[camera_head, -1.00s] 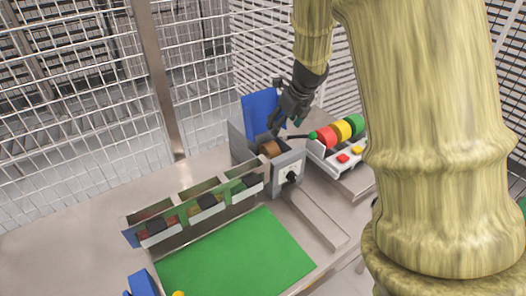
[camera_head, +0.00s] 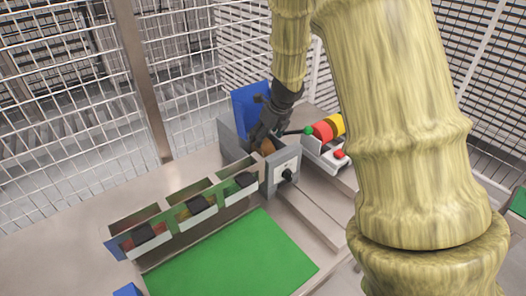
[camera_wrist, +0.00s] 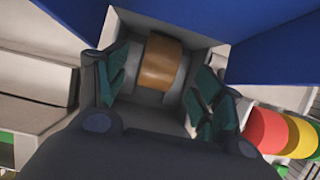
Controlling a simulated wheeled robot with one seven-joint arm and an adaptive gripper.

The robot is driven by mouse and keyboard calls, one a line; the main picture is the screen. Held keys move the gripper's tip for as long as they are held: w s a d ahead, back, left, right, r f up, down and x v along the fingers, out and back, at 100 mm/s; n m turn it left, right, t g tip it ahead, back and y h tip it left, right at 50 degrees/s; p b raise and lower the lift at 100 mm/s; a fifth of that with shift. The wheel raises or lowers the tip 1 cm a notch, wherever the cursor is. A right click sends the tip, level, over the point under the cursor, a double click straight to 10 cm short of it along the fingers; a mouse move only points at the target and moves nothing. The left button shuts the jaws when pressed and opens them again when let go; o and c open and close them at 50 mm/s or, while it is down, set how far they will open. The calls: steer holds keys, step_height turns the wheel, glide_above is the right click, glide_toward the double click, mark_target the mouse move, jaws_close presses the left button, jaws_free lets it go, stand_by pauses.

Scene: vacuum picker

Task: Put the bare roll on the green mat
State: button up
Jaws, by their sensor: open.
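The bare roll is a brown cylinder (camera_wrist: 161,62) in the wrist view, lying in a grey box between blue walls. In the head view a small part of the roll (camera_head: 267,147) shows inside the grey box (camera_head: 284,172). My gripper (camera_wrist: 158,88) is open, with one finger on each side of the roll and apart from it in the wrist view. In the head view my gripper (camera_head: 262,140) reaches down into the box and hides most of the roll. The green mat (camera_head: 232,258) lies flat and bare on the table in front.
A bin row (camera_head: 181,228) with three compartments of small items stands behind the mat. A blue panel (camera_head: 249,103) rises behind the box. Wire fencing (camera_head: 60,110) closes the back.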

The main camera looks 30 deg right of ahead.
mark_target(264, 142)
steer(key=shift+p+x, duration=0.4)
steer(key=shift+x, duration=2.2)
steer(key=shift+w, duration=0.1)
steer(key=c, duration=1.2)
steer(key=shift+d, duration=0.1)
